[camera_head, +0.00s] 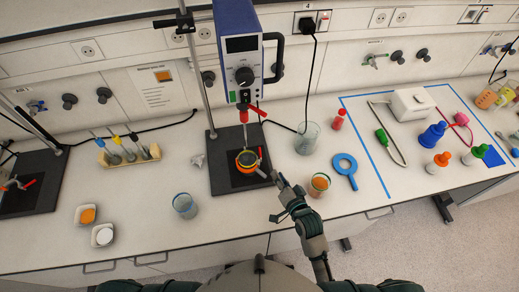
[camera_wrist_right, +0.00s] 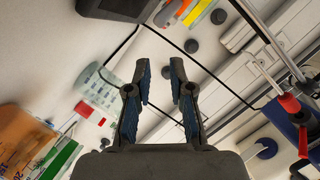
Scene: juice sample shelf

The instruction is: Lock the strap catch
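A beaker of orange juice (camera_head: 247,160) stands on the black stand base (camera_head: 224,183) under the overhead stirrer (camera_head: 242,68). A dark band shows around the beaker, with a small orange-red part (camera_head: 262,173) at its right front that may be the strap catch. The catch is too small to tell whether it is locked. My left gripper is not in view.
An empty glass beaker (camera_head: 307,138) and a glass of orange juice (camera_head: 319,185) stand right of the stand. A clear glass (camera_head: 185,206) and two small trays are left. The front bench between is clear.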

